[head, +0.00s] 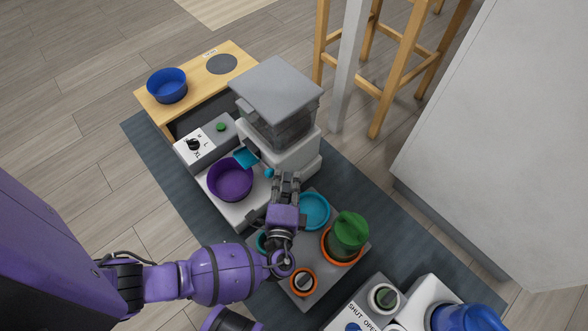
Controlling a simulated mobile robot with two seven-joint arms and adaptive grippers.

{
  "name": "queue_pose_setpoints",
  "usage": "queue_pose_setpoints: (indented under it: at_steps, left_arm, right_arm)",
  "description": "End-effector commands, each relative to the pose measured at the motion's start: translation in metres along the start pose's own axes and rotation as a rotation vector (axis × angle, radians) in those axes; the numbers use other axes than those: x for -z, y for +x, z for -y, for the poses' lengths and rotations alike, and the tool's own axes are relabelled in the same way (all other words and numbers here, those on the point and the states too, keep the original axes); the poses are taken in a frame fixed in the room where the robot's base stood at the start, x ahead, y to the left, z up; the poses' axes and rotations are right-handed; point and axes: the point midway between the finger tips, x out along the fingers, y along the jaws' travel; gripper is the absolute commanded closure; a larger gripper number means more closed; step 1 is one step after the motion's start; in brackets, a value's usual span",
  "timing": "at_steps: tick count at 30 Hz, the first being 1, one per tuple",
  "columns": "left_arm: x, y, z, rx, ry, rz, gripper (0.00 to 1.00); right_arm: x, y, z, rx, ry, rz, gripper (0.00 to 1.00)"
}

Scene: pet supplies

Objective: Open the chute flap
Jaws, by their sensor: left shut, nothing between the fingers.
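The teal chute flap (246,158) is on the front of the white feeder (288,155), above and behind a purple bowl (230,180). I cannot tell clearly how far the flap stands open. A small teal knob (269,172) sits just right of it on the feeder's lower body. My left gripper (287,178) is shut and empty, close to the feeder's front right, to the right of the flap and knob. I cannot tell whether it touches the feeder. My right gripper is not in view.
A control box (207,140) with a dial and green button stands left of the feeder. A wooden stand (205,82) holds a blue bowl (167,85). A white cabinet stands right.

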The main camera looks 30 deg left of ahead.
Motion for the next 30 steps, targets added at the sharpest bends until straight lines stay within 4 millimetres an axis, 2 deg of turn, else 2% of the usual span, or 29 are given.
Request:
queue_pose_setpoints:
  at_steps: [12,30]
  left_arm:
    - [-0.015,-0.018,-0.01,-0.002,0.0,0.0,1.0]
    - [-0.02,-0.023,-0.014,-0.001,0.0,-0.001,1.0]
  right_arm:
    - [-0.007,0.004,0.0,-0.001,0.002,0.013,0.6]
    - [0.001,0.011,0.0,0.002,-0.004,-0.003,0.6]
